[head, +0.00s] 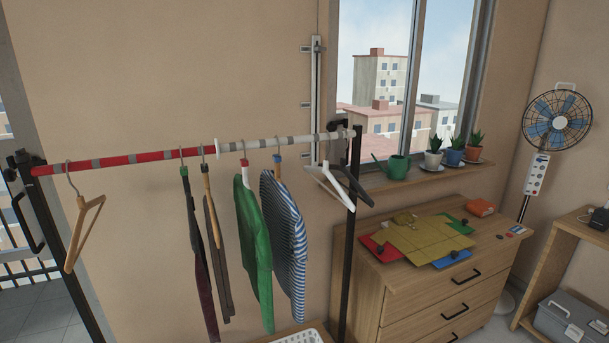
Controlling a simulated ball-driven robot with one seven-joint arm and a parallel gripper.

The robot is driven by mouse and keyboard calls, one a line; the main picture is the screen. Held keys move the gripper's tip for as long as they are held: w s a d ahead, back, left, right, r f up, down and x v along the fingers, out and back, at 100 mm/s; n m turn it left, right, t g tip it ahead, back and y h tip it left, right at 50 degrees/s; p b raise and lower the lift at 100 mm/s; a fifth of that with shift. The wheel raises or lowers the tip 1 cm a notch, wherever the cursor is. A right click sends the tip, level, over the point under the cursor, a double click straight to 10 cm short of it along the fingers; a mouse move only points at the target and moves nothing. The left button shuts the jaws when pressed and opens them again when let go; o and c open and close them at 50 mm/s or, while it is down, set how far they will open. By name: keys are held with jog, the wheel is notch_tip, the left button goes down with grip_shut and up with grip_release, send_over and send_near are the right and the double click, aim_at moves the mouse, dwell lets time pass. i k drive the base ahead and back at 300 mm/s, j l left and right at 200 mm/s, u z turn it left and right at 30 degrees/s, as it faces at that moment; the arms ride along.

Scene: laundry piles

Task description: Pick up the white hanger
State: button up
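The white hanger (338,191) hangs empty near the right end of the clothes rail, from its white-and-grey striped part (290,142). It is seen at an angle. A dark empty hanger (355,186) hangs close beside it on the right, partly overlapping it in the view. My gripper is not in the head view.
A green shirt (252,240) and a striped shirt (284,235) hang left of the white hanger. A wooden hanger (84,232) is at the far left. A black rack post (350,250) and a wooden dresser (440,300) stand right.

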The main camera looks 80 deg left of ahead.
aim_at(325, 169)
jog(key=u, duration=2.05)
